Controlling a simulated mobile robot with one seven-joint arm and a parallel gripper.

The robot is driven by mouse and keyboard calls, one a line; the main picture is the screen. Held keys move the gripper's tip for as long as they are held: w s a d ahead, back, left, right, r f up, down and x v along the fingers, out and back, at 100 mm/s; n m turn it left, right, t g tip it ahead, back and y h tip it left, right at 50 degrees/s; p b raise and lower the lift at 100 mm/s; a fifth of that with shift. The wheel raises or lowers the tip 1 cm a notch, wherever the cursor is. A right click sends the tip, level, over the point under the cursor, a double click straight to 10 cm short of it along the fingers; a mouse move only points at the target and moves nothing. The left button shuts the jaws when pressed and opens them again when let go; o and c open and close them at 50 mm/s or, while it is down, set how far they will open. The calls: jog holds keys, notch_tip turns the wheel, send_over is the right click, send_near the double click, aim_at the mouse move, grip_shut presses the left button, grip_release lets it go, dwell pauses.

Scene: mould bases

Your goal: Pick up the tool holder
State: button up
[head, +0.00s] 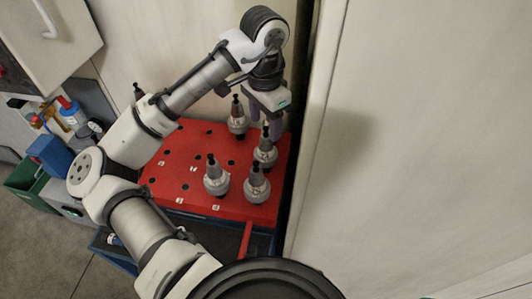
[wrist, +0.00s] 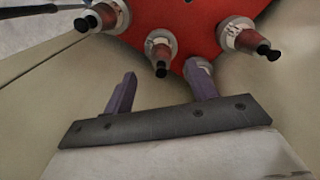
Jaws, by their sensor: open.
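Several grey-white tool holders with dark tips stand upright on a red board (head: 172,160). In the head view one is at the back (head: 236,120), one at the right edge (head: 265,152), and two at the front, left (head: 215,178) and right (head: 257,186). My gripper (head: 266,122) is open above the board's back right part, close to the back and right-edge holders. The wrist view shows my gripper (wrist: 161,85) with nothing seen between its purple fingers. Beyond them are three holders, left (wrist: 108,14), middle (wrist: 160,46) and right (wrist: 238,34). A pale shape at the right fingertip is unclear.
A pale wall or panel (head: 420,130) rises close along the board's right side, with another pale panel behind. Another dark-tipped item (head: 138,92) shows partly behind my arm. Blue (head: 50,153) and green (head: 30,182) bins stand at the left. The board's left part is free.

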aim_at(266, 135)
jog(key=shift+w+d+f+p, duration=0.1)
jog(key=shift+f+p, duration=0.35)
jog(key=shift+f, duration=2.45)
grip_shut()
